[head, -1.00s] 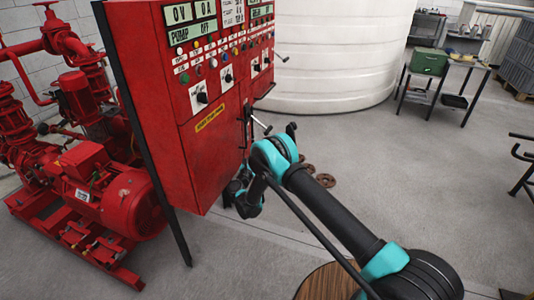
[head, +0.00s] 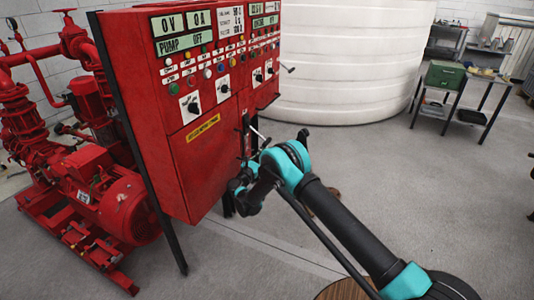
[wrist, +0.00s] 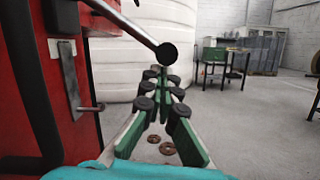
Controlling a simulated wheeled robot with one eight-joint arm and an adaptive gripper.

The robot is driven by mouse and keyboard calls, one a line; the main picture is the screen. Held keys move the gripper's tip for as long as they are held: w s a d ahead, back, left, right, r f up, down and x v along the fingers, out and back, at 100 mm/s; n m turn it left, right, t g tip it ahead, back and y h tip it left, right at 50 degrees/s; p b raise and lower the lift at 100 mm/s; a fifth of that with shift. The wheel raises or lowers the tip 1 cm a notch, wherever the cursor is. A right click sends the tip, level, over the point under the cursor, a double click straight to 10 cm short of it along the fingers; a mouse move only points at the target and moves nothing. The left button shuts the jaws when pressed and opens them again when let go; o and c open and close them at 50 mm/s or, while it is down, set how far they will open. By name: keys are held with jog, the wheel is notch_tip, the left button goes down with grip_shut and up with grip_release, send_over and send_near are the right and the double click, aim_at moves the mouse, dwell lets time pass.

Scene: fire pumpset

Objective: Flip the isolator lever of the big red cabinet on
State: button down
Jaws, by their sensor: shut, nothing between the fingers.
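The big red cabinet (head: 200,165) stands left of centre in the head view, its displays and switches facing the front. A pale lever rod (head: 259,133) sticks out from its right side. In the wrist view a metal lever with a round black knob (wrist: 166,53) comes in from the upper left, beside the red cabinet side (wrist: 88,128). The knob appears just above and in front of my gripper's tips. In the head view my wrist is beside the cabinet; the fingertips are not clear there.
Red pump machinery (head: 110,195) stands left of the cabinet. A large white tank (head: 335,65) is behind. A metal plate with a small handle (wrist: 72,85) is on the cabinet side. A table with a green box (head: 445,74) is at the right.

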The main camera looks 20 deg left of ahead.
jog(key=shift+d, duration=0.1)
dwell(0.3)
jog(key=shift+d+r+n, duration=0.25)
jog(key=shift+r+n, duration=0.05)
jog(key=shift+n, duration=0.2)
notch_tip(320, 180, up, 16)
jog(key=d+n+g+y, duration=0.1)
jog(key=n+y, duration=0.4)
jog(key=n, duration=1)
jog(key=shift+d, duration=0.65)
jog(key=shift+s, duration=0.1)
